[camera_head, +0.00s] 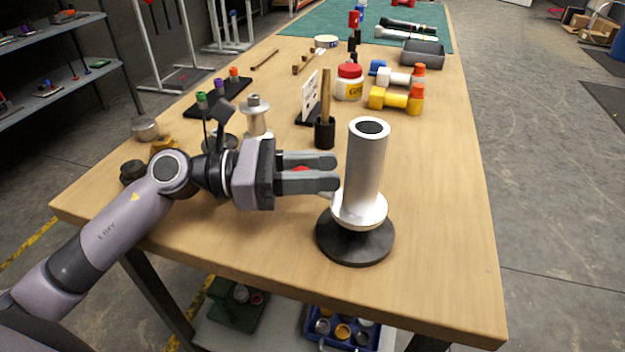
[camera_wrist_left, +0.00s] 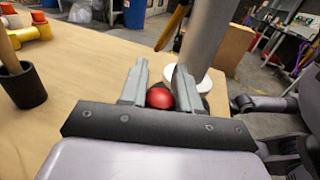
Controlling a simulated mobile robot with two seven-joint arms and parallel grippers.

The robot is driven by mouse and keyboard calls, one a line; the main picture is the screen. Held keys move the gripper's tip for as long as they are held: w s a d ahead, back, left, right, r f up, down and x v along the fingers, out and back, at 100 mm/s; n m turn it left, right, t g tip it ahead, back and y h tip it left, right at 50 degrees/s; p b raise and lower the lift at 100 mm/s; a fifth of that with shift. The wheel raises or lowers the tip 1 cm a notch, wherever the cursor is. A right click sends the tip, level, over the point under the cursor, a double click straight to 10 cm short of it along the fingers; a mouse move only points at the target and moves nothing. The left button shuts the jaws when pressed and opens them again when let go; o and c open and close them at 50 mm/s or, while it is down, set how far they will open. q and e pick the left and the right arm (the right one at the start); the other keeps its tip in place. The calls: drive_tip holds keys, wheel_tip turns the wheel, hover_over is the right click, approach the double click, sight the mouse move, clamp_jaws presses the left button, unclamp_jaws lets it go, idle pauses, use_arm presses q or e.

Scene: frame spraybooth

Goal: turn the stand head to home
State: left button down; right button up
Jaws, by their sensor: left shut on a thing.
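The stand (camera_head: 365,170) is a white upright cylinder with a dark round top, on a white collar and a black round base (camera_head: 355,247), near the table's front edge. Its grey-white column also shows in the wrist view (camera_wrist_left: 205,38). A red knob (camera_head: 300,169) at the stand's left side sits between the fingers of my left gripper (camera_head: 335,172). In the wrist view the red knob (camera_wrist_left: 160,97) lies between both fingers (camera_wrist_left: 163,72), which are shut on it. The fingers mostly hide the knob's link to the stand. My right gripper is out of view.
A black cup with a wooden handle (camera_head: 325,133), a white jar with a red lid (camera_head: 349,83) and yellow and orange parts (camera_head: 392,99) stand behind the stand. A white spool-like part (camera_head: 257,118) is behind my left gripper. The table right of the stand is clear.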

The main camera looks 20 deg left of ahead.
use_arm(q)
drive_tip(key=shift+w, duration=0.1)
drive_tip(key=c, duration=0.9)
unclamp_jaws()
wheel_tip(320, 180, up, 20)
drive_tip(key=p, duration=0.3)
